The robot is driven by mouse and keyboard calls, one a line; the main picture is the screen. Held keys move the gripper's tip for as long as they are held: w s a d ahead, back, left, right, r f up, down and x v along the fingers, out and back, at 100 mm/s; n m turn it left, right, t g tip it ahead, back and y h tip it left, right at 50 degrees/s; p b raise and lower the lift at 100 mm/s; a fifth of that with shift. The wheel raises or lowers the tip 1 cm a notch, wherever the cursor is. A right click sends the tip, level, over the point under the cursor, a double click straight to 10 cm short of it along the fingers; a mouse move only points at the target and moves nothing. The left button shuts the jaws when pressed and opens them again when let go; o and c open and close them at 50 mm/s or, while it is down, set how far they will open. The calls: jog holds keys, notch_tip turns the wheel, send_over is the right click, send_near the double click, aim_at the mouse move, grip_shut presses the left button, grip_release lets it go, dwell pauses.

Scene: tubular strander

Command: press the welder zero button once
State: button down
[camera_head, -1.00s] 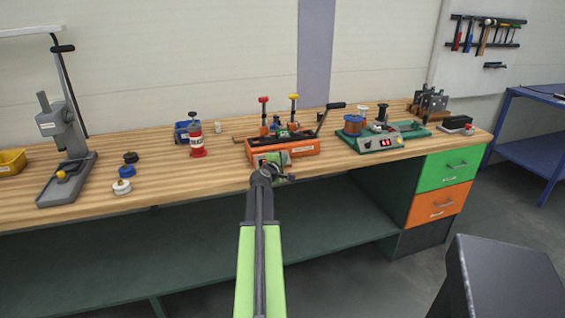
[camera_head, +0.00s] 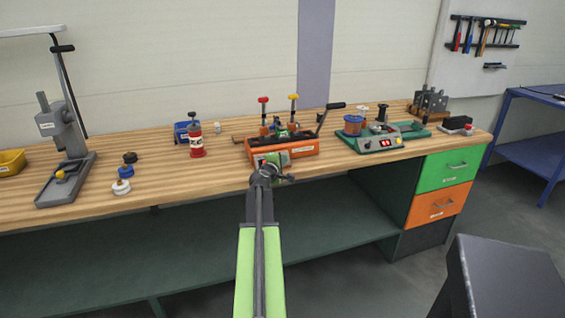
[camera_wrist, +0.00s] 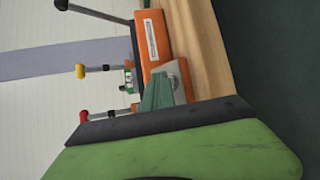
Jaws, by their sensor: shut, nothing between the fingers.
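The orange welder (camera_head: 296,148) stands on the wooden bench, with a red-topped and a yellow-topped post and a black lever on its right. I cannot make out the zero button. My gripper (camera_head: 281,180) is shut and empty at the bench's front edge, just in front of the welder's left end. Whether it touches the panel is unclear. The wrist view, turned sideways, shows the welder's orange body (camera_wrist: 153,40) close by, with the red and yellow knobs left of it.
A green device with a red display (camera_head: 385,143) stands right of the welder. A grey lever press (camera_head: 70,150) stands farther left. Drawers (camera_head: 449,170) are below right.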

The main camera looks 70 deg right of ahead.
jog(key=shift+r, duration=0.1)
jog(key=shift+s+a+r+p, duration=0.35)
jog(key=shift+a+r+p, duration=0.1)
jog(key=shift+p, duration=0.1)
jog(key=s+a+r+p, duration=0.2)
jog(key=r+p, duration=0.1)
jog(key=shift+s+a+r, duration=0.1)
jog(key=shift+a+r, duration=0.15)
jog(key=shift+a, duration=0.1)
dwell(0.7)
